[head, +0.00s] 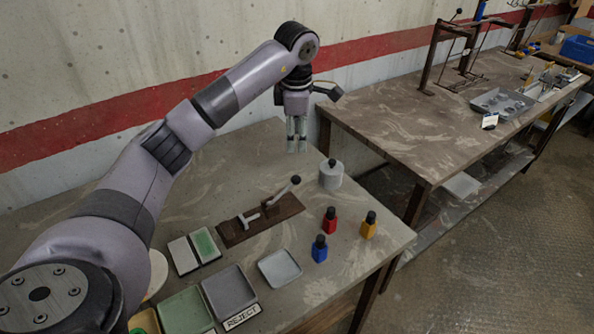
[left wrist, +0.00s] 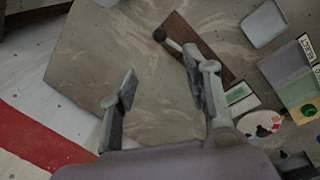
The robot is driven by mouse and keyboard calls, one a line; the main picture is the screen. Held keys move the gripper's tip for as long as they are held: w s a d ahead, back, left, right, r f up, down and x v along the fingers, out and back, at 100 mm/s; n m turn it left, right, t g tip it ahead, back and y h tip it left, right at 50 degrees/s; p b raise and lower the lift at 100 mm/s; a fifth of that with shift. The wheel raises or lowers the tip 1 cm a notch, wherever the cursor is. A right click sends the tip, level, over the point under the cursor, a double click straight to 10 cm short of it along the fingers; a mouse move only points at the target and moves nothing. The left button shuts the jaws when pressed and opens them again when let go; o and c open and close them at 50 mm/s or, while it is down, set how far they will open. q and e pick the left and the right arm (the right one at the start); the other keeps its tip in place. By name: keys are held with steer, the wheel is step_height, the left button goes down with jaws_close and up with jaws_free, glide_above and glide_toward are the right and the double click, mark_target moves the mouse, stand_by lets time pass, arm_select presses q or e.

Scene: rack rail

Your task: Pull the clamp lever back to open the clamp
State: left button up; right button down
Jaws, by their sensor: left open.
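The clamp sits on a brown wooden board (head: 235,232) on the near table. Its grey clamp lever (head: 283,190) slants up to the right and ends in a dark knob (head: 295,179). In the left wrist view the dark knob (left wrist: 159,34) and the board (left wrist: 212,50) lie beyond my fingertips, and one finger hides part of the clamp. My left gripper (head: 297,150) points down, open and empty, above the table behind the lever; its spread fingers also show in the left wrist view (left wrist: 163,85). The knob is apart from the fingers. My right gripper is not in view.
A grey cylinder with a black knob (head: 331,175) stands right of the lever. Red (head: 330,220), yellow (head: 369,226) and blue (head: 320,249) bottles stand in front of it. Trays (head: 230,293) fill the near left. A second table (head: 430,130) stands right, past a gap.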

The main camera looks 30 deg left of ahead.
mark_target(296, 176)
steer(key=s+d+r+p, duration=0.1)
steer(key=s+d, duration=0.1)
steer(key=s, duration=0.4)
arm_select(q)
steer(key=f, duration=0.4)
steer(key=w+f+p, duration=0.1)
steer(key=f, duration=0.3)
steer(key=a+f+p, duration=0.1)
steer(key=f, duration=0.3)
steer(key=shift+w+f, duration=0.15)
steer(key=shift+f, duration=0.1)
steer(key=shift+w+a+f, duration=0.1)
steer(key=shift+w+f, duration=0.1)
steer(key=shift+f, duration=1.25)
steer(key=shift+r, duration=0.1)
steer(key=c, duration=0.7)
jaws_close()
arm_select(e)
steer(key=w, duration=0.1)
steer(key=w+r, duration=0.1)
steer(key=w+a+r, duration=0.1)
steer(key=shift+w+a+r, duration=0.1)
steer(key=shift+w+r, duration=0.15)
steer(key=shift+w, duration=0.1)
arm_select(q)
steer(key=shift+a, duration=0.1)
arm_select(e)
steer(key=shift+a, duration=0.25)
